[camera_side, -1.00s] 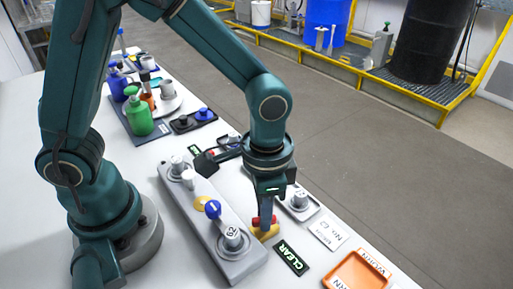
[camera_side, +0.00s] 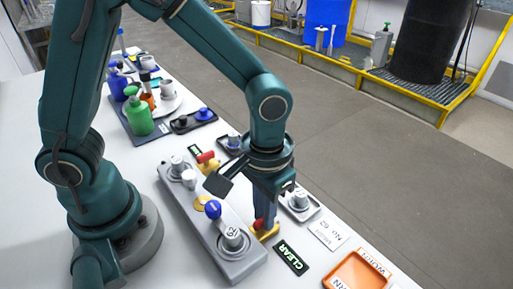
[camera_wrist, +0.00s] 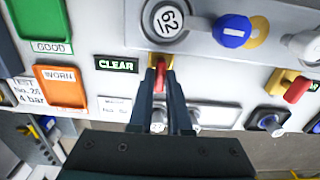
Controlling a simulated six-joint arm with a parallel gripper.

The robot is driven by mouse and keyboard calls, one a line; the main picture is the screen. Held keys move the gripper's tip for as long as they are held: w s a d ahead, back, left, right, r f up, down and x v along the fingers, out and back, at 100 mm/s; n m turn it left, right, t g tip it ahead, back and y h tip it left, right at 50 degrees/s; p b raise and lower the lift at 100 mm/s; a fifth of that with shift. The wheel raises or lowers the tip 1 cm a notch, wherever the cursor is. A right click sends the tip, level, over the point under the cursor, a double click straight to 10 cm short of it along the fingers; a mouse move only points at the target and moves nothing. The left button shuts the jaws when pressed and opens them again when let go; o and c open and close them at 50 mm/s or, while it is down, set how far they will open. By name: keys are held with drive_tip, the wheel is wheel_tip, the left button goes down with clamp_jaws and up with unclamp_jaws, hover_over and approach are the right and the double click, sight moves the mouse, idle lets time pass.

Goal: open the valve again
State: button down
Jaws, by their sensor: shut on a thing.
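The valve at my gripper has a yellow body (camera_side: 265,235) and a red handle (camera_side: 259,224). It stands beside the front end of the grey manifold bar, close to the round "62" part. My gripper (camera_wrist: 161,76) points down and is shut on the red handle (camera_wrist: 160,79); the fingers hide part of it. In the wrist view the handle runs lengthwise between the fingers, with the yellow body (camera_wrist: 155,59) beyond. A second valve with a red handle (camera_side: 206,157) and yellow body stands farther back; it also shows in the wrist view (camera_wrist: 297,91).
The grey bar (camera_side: 180,204) carries the "62" part (camera_side: 233,235) and a blue knob (camera_side: 213,208). An orange WORN tray (camera_side: 360,273) is at the right; a small part tray (camera_side: 311,211) is close behind my gripper.

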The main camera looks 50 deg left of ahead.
drive_tip(key=c, duration=1.1)
unclamp_jaws()
drive_tip(key=shift+c, duration=0.2)
drive_tip(key=shift+r, duration=2.55)
